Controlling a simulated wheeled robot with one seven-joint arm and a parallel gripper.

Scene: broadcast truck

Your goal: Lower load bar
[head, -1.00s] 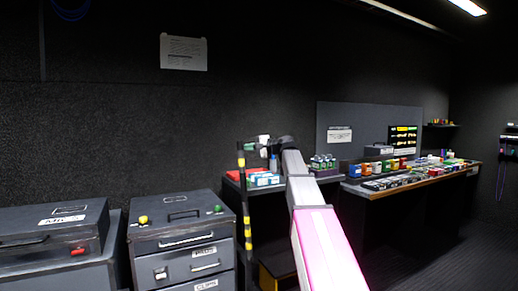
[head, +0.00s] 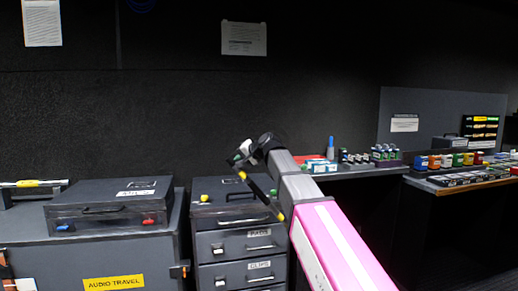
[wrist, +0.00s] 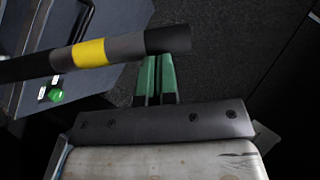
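The black bar with yellow bands (head: 262,196) is in my gripper (head: 243,152) and slants down to the right in the head view, in front of the drawer case. In the wrist view the bar (wrist: 90,52) crosses the tips of the green fingers (wrist: 156,76), which are close together on it. The bar's end is just right of the fingers; its other end runs out of the wrist view at left. The exact contact at the fingertips is hidden behind the bar.
A dark case (head: 110,206) sits on a larger box with a yellow AUDIO TRAVEL label (head: 113,283). A drawer case (head: 238,240) with a yellow knob stands beside it. A pale bar with yellow parts (head: 35,184) lies at far left. Loaded desks (head: 455,187) stand at right.

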